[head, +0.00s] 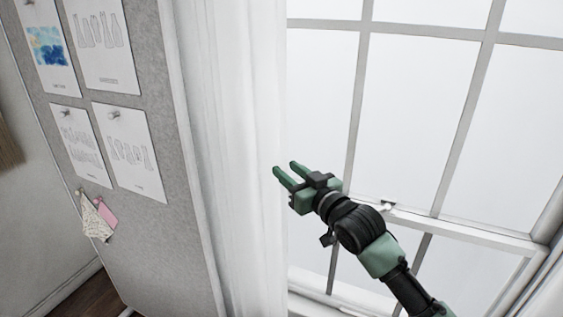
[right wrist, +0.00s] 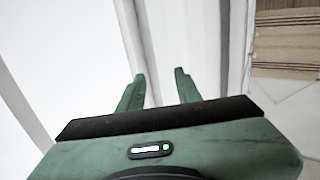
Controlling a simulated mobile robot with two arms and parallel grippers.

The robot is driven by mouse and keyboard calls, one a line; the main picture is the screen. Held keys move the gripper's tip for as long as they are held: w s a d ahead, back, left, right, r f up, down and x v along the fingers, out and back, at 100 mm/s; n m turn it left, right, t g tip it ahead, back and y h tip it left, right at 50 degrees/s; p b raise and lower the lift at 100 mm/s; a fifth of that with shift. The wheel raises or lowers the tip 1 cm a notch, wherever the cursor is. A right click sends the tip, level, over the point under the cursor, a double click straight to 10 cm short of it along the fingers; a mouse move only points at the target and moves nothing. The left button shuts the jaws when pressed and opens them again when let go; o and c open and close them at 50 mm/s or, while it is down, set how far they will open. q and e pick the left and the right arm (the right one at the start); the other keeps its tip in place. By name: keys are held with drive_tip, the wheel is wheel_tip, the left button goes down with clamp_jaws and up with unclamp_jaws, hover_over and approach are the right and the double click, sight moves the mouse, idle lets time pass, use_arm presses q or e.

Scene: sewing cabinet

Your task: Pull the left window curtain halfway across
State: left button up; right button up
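The left window curtain (head: 238,130) is a white, pleated cloth hanging along the left side of the window (head: 415,110). Its right edge runs down near the middle of the head view. My right gripper (head: 284,174) reaches in from the lower right, its fingertips at that edge. In the right wrist view, my right gripper (right wrist: 160,80) has its two green fingers apart. White curtain folds (right wrist: 190,40) show beyond and between them; I cannot tell whether they touch. No cloth is visibly pinched. My left gripper is in neither view.
A grey pinboard (head: 150,225) with several pinned paper sheets (head: 128,148) and fabric scraps (head: 97,215) stands left of the curtain. The window's pale frame and latch (head: 386,206) lie right of it, near my arm. A striped brown surface (right wrist: 285,38) shows at the wrist view's upper right.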

drive_tip(key=shift+p+x, duration=0.35)
drive_tip(key=shift+x, duration=1.5)
clamp_jaws()
drive_tip(key=shift+f, duration=0.1)
